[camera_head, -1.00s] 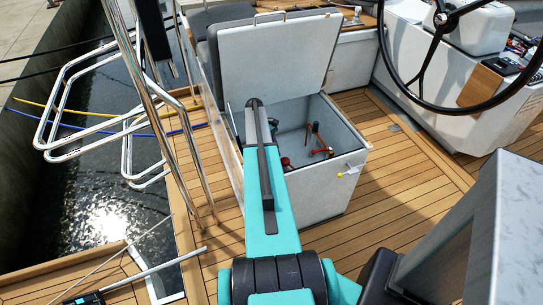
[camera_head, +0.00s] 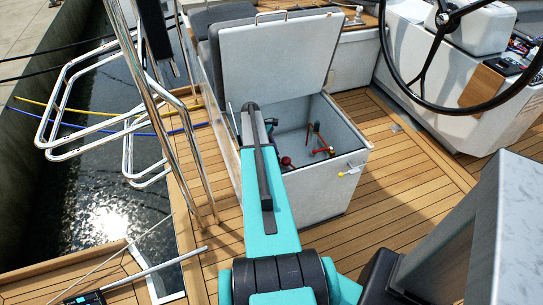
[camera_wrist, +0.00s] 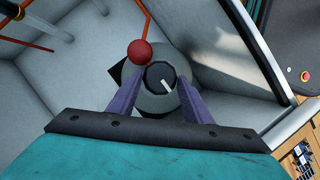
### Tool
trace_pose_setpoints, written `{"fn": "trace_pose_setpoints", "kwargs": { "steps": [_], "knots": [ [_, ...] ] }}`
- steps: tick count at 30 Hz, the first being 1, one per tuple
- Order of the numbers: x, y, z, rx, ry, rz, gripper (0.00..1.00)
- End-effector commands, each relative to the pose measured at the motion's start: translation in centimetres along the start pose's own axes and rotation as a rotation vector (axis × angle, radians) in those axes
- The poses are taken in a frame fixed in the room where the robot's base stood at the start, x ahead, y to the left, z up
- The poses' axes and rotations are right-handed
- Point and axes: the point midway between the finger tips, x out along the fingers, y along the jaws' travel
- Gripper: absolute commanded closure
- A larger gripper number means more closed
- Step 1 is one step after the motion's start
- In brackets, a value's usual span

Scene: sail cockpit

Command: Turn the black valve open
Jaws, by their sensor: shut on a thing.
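The black valve (camera_wrist: 160,76) is a round black knob with a white mark, on a grey round base inside the open locker (camera_head: 345,164). Its mark points to the lower right in the wrist view. My gripper (camera_wrist: 161,84) has its two purple fingers on either side of the knob, shut on it. A red ball (camera_wrist: 139,52) on a red rod sits just beyond the knob, close to the left finger; it also shows in the head view (camera_head: 286,161). In the head view my arm hides the gripper and the valve.
The locker lid (camera_head: 275,55) stands raised behind the opening. Red piping (camera_head: 320,142) runs inside on the right. The locker walls are close around my wrist. A black steering wheel (camera_head: 424,70) is at the upper right; the teak deck (camera_head: 400,185) beside the locker is clear.

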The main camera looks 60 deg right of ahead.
Motion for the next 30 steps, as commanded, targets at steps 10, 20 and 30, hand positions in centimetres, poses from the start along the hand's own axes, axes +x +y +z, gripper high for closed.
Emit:
{"fn": "trace_pose_setpoints", "kwargs": {
  "steps": [10, 20, 30],
  "knots": [
    [-0.1, 0.0, -0.2, 0.0, 0.004, 0.002, 0.37],
    [-1.0, 0.0, -0.1, 0.0, 0.003, 0.002, 0.37],
    [-5.2, 0.1, -0.2, 0.0, 0.004, 0.003, 0.37]
  ]
}}
